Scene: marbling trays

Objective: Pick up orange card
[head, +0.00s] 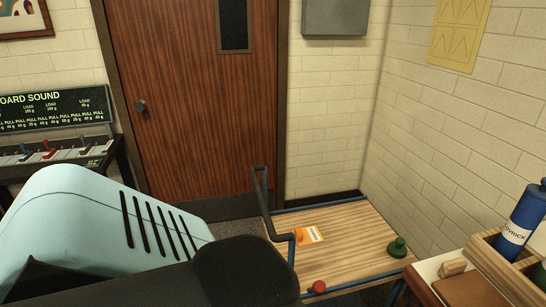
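A large pale-blue and black shape fills the lower left foreground and hides part of the floor and the cart's left side.
A green knobbed object (397,247) and a red one (319,287) are on the cart near its edges. At the right, a table (428,272) holds a wooden caddy (499,270) with a blue bottle (522,222). A brown door (203,110) and brick walls stand behind.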

